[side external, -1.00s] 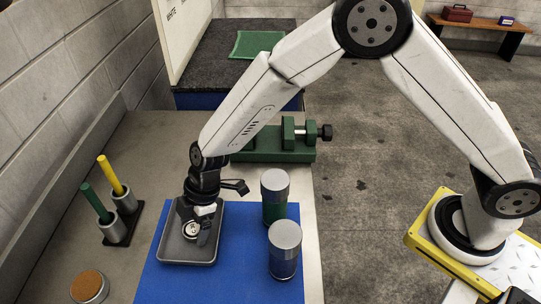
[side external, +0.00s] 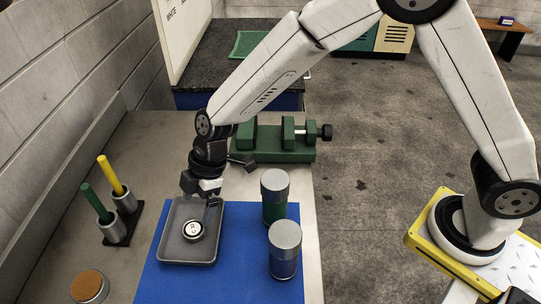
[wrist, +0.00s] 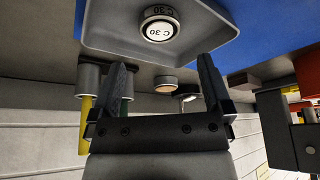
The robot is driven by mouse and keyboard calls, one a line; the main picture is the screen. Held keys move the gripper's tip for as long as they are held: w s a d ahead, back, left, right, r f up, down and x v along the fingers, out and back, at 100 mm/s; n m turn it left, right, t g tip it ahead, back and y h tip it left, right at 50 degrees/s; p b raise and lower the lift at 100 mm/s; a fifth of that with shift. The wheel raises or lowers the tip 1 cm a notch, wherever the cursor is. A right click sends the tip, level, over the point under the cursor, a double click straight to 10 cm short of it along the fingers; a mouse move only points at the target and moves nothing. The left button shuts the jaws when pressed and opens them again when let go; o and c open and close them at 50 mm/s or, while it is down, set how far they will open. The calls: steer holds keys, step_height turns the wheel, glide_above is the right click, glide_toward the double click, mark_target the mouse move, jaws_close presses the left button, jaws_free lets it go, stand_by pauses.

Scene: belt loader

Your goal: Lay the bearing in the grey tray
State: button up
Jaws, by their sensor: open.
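The bearing (side external: 193,230), a small round ring with a white marked face, lies in the grey tray (side external: 174,252), near its middle. The tray rests on a blue mat (side external: 240,272). In the wrist view the bearing (wrist: 160,26) bears the mark "C 30" and lies inside the tray (wrist: 112,45), clear of my fingers. My gripper (side external: 206,195) is above the far edge of the tray, apart from the bearing. In the wrist view my gripper (wrist: 164,82) has its two fingers spread, with nothing between them.
Two lidded cans, one green (side external: 275,197) and one dark blue (side external: 284,252), stand right of the tray. A green vise (side external: 275,143) is behind. A holder with a green rod (side external: 97,203) and yellow rod (side external: 110,175) stands left. A brown-topped cylinder (side external: 90,287) is at front left.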

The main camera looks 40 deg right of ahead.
steer(key=shift+v, duration=3)
